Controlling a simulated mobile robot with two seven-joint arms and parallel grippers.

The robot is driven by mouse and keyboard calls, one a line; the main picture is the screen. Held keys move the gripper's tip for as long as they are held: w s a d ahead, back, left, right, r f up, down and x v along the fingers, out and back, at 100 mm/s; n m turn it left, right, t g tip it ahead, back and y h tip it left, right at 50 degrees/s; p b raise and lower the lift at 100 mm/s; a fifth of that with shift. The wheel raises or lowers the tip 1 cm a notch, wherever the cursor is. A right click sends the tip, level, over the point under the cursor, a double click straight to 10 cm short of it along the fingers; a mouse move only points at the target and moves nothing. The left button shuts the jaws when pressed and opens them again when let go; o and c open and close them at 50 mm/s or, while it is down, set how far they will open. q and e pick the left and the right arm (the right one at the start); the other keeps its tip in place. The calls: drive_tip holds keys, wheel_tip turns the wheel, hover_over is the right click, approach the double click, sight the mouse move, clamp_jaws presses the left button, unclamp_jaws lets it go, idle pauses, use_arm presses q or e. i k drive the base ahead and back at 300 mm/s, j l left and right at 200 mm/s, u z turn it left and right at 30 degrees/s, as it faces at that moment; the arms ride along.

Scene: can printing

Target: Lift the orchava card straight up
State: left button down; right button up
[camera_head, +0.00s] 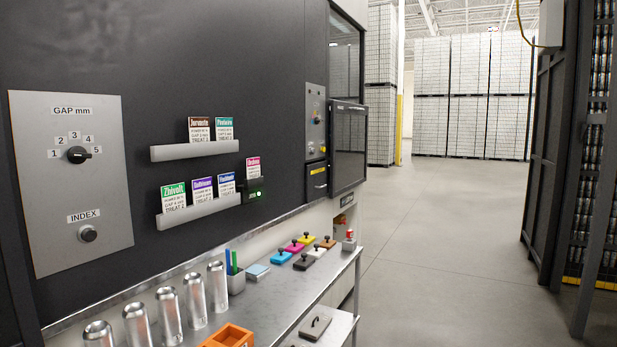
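A white card with a magenta top (253,168) stands upright on the dark wall, in a small black holder (254,190) with a green lit display. Its name is too small to read surely, but it looks like the orchava card. The holder hides its lower part. It stands at the right end of the lower card rail (199,211), beside a blue-topped card (227,183). Neither of my grippers is in view.
More cards stand on the upper rail (194,150) and lower rail. A gap dial (77,155) is at left. Below, a metal shelf (262,302) holds several cans, a pen cup (236,283), coloured stamp-like blocks and an orange tray (228,337). The floor at right is clear.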

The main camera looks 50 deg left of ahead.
sight(253, 164)
drive_tip(key=i+u, duration=0.8)
drive_tip(key=i+l+u, duration=0.25)
drive_tip(key=u, duration=0.15)
drive_tip(key=i+u, duration=0.2)
drive_tip(key=u, duration=0.25)
drive_tip(key=i+l+u, duration=0.2)
drive_tip(key=u, duration=0.2)
drive_tip(key=i+l+u, duration=0.2)
drive_tip(key=u, duration=0.25)
drive_tip(key=i+l+u, duration=0.1)
drive_tip(key=l+u, duration=0.15)
drive_tip(key=u, duration=0.15)
drive_tip(key=i+l+u, duration=0.1)
drive_tip(key=l+u, duration=0.2)
drive_tip(key=u, duration=0.15)
drive_tip(key=l+u, duration=0.4)
drive_tip(key=i+j, duration=0.05)
drive_tip(key=j, duration=0.05)
